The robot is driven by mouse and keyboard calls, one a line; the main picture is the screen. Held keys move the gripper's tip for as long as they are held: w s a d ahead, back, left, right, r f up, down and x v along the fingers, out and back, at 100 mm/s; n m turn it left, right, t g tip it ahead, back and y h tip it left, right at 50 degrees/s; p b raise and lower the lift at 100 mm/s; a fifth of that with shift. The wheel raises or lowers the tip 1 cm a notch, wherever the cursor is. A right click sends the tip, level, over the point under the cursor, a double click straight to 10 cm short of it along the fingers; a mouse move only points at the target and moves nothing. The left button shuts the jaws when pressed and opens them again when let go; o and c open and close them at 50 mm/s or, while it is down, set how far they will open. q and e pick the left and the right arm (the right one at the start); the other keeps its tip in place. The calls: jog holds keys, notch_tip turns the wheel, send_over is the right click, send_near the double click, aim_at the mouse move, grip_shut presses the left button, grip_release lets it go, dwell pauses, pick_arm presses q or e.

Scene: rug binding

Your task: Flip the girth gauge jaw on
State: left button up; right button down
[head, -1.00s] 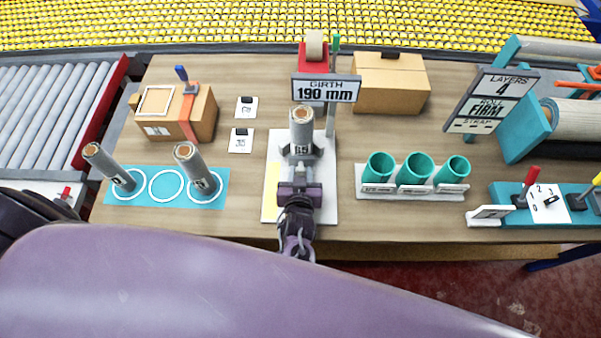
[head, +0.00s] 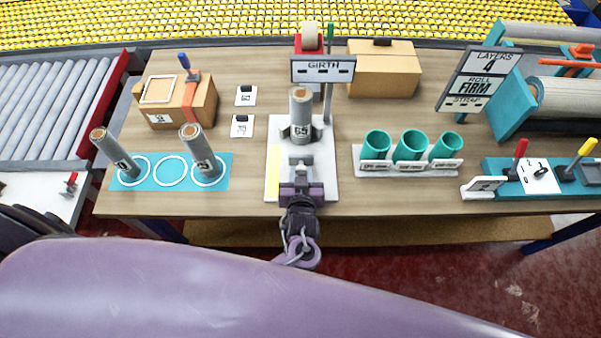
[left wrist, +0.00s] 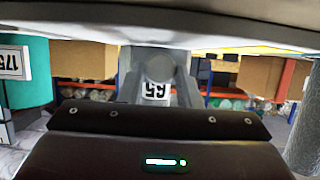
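The girth gauge has a white base plate (head: 325,190) and a sign (head: 323,69) that shows dashes. A grey roll labelled 65 (head: 301,110) stands upright on the gauge. Grey prongs of the jaw (head: 318,132) show at its sides. The left wrist view shows the 65 label (left wrist: 156,90) upside down, between two grey prongs (left wrist: 186,88). My left gripper (head: 301,187) is at the plate's front end, in front of the roll and apart from it. Its fingertips are too unclear to tell whether they are open or touching the gauge. My right gripper is out of view.
Two tilted rolls (head: 111,150) (head: 198,150) stand on a teal mat (head: 223,170) at left. Teal cups (head: 410,147) stand at right, beside a lever panel (head: 500,188). Cardboard boxes (head: 205,105) (head: 382,75) are behind. Bare tabletop (head: 250,150) lies between mat and gauge.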

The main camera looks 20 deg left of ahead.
pick_arm(q)
jog(key=shift+o, duration=1.1)
jog(key=shift+s+f, duration=0.15)
jog(key=shift+f, duration=0.1)
jog(key=shift+o, duration=1)
jog(key=shift+s+d+r, duration=0.1)
jog(key=shift+r, duration=0.05)
jog(key=b+v, duration=0.1)
jog(key=v, duration=0.5)
jog(key=shift+s, duration=0.15)
jog(key=shift+s+d+r, duration=0.15)
jog(key=shift+s+r, duration=0.1)
jog(key=shift+s, duration=0.15)
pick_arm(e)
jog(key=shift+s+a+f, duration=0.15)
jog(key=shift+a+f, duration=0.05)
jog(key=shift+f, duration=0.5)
